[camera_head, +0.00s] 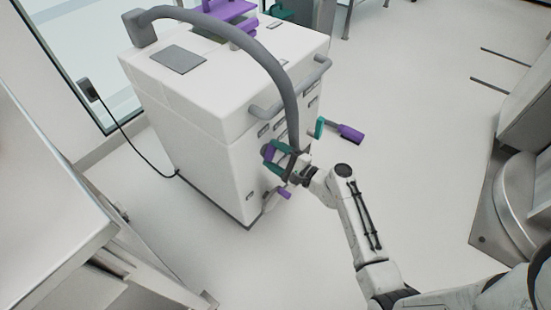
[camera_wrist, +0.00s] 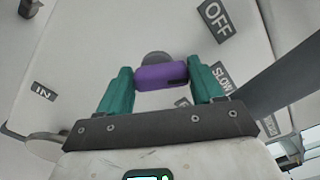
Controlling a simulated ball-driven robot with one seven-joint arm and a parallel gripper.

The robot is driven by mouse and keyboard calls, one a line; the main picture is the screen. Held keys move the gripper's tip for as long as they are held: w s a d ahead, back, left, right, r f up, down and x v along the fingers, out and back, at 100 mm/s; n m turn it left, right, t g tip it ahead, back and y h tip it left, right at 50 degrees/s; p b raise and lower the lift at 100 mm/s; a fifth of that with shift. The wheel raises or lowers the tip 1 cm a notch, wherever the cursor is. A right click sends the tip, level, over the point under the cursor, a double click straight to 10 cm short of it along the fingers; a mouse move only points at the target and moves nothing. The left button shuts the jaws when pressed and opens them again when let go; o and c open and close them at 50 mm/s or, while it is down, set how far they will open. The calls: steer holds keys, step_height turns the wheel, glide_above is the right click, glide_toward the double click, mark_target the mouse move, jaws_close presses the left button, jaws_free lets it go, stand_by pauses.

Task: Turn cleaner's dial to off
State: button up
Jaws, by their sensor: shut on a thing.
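The cleaner (camera_head: 225,90) is a white boxy machine with a grey hose, standing at the upper middle of the head view. Its purple dial (camera_wrist: 161,75) sits between the two green fingers of my gripper (camera_wrist: 163,88) in the wrist view. The fingers are shut on the dial from both sides. Another label below the dial is partly hidden. In the head view my gripper (camera_head: 276,152) is at the cleaner's front face.
A purple-handled lever with a green part (camera_head: 343,131) sticks out to the right of the cleaner. A smaller purple handle (camera_head: 284,192) is low on the front. The grey hose (camera_head: 285,85) arches down near my gripper.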

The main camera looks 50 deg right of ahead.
steer(key=n+b, duration=0.3)
steer(key=shift+a+f, duration=0.15)
steer(key=shift+f, duration=0.2)
steer(key=shift+r+n+b, duration=0.1)
steer(key=shift+n+b, duration=0.95)
steer(key=shift+n, duration=0.45)
steer(key=o, duration=1)
steer(key=shift+o, duration=0.2)
steer(key=shift+s, duration=0.1)
steer(key=s+p, duration=0.1)
steer(key=s, duration=0.9)
steer(key=shift+s, duration=0.35)
